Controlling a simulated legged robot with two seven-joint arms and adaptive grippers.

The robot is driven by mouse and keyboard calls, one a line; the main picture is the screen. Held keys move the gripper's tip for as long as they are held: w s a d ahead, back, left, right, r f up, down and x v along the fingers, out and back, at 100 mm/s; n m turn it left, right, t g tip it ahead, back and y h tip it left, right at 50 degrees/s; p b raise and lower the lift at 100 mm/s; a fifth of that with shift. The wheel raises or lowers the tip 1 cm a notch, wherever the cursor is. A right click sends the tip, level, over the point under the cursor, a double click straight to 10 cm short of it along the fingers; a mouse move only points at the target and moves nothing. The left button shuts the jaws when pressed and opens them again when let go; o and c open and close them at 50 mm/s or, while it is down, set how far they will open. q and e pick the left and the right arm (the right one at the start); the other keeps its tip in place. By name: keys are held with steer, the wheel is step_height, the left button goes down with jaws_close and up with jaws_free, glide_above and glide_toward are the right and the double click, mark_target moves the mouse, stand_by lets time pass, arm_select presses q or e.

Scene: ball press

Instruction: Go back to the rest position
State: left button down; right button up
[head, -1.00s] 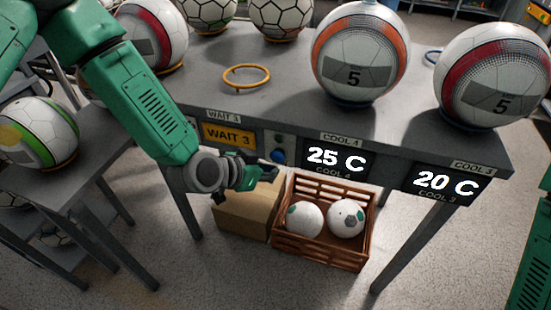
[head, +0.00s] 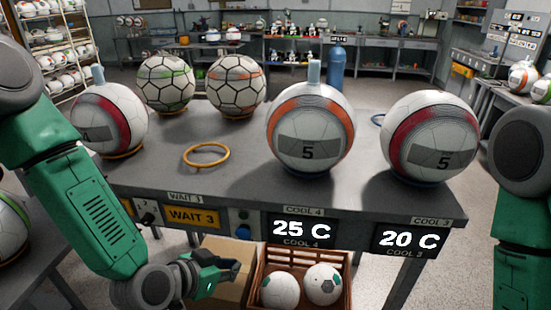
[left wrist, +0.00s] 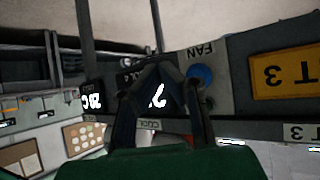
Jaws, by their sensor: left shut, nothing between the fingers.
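My left gripper (head: 212,270) hangs in front of the table's front edge, below the WAIT 3 sign (head: 191,216). It is shut and empty, its fingers pointing right in the head view. In the left wrist view the closed fingers (left wrist: 160,72) stand before the table front, which appears upside down, with the blue button (left wrist: 200,76) beside them. My right arm's green link shows at the right edge of the head view, but its gripper is out of view.
The grey table (head: 240,165) carries several balls and an empty yellow ring (head: 206,155). A cardboard box (head: 228,262) and a wooden crate (head: 309,256) with two white balls stand below, close to the left gripper. Displays (head: 302,231) hang on the table's front.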

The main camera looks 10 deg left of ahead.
arm_select(q)
steer(key=s+a+f+n+g+y, duration=0.2)
steer(key=s+a+f, duration=0.2)
steer(key=s, duration=0.4)
steer(key=s+a+f+n+g+y, duration=0.2)
steer(key=s+a+f, duration=0.3)
steer(key=s, duration=0.3)
steer(key=s+a+f+n+g+y, duration=0.1)
steer(key=s+a+f+g, duration=0.3)
steer(key=s, duration=0.5)
steer(key=shift+a+f+n+y, duration=0.15)
steer(key=shift+a+n+y, duration=0.2)
steer(key=shift+n+y, duration=0.05)
steer(key=shift+w, duration=0.15)
